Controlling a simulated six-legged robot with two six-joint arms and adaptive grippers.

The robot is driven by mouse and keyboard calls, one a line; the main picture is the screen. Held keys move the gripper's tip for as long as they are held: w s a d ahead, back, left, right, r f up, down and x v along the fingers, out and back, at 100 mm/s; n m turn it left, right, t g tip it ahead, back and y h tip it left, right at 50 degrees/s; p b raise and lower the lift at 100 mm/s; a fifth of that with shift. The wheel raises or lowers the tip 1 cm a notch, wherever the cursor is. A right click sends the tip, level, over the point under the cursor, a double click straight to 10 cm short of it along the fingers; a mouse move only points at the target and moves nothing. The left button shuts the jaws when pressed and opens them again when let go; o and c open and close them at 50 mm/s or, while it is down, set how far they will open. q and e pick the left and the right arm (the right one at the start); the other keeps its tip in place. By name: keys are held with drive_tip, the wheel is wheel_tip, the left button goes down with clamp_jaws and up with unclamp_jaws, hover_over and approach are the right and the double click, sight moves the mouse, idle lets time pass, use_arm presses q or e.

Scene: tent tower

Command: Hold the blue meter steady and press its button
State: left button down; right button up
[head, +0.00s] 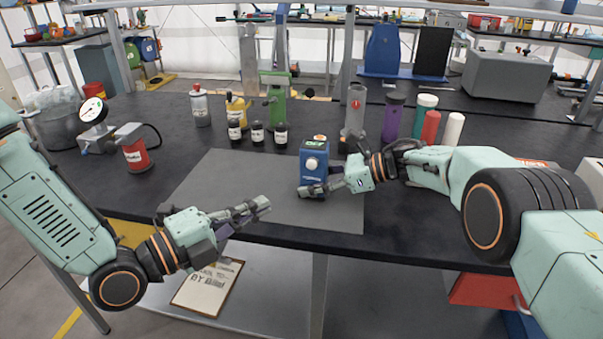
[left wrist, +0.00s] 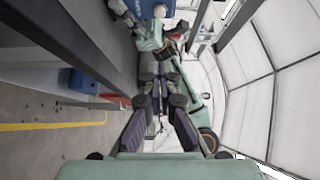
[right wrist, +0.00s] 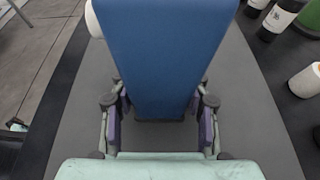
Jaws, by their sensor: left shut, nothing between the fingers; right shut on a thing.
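The blue meter (head: 314,160) stands upright on the grey mat (head: 235,180). Its front has a small screen near the top and a round pale knob or button. My right gripper (head: 325,188) is shut on the meter's lower part from the right. In the right wrist view the meter's blue side (right wrist: 165,50) stands between the two fingers (right wrist: 160,122). My left gripper (head: 262,206) is shut and empty, near the mat's front edge, to the left of the meter and apart from it. In the left wrist view its fingers (left wrist: 160,85) point towards the meter (left wrist: 157,8) at the top.
A pressure gauge (head: 93,110) and a red can (head: 135,155) stand at the left. Small dark bottles (head: 257,133) stand behind the mat. A purple bottle (head: 393,117) and red and white cylinders stand at the back right. The mat's left half is clear.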

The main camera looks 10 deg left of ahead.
idle(0.4)
use_arm(q)
approach(312, 165)
drive_tip(key=w+d, duration=0.4)
drive_tip(key=d, duration=0.1)
drive_tip(key=shift+w+a+f, duration=0.1)
drive_tip(key=shift+w+f, duration=0.1)
drive_tip(key=shift+w, duration=0.1)
idle(0.5)
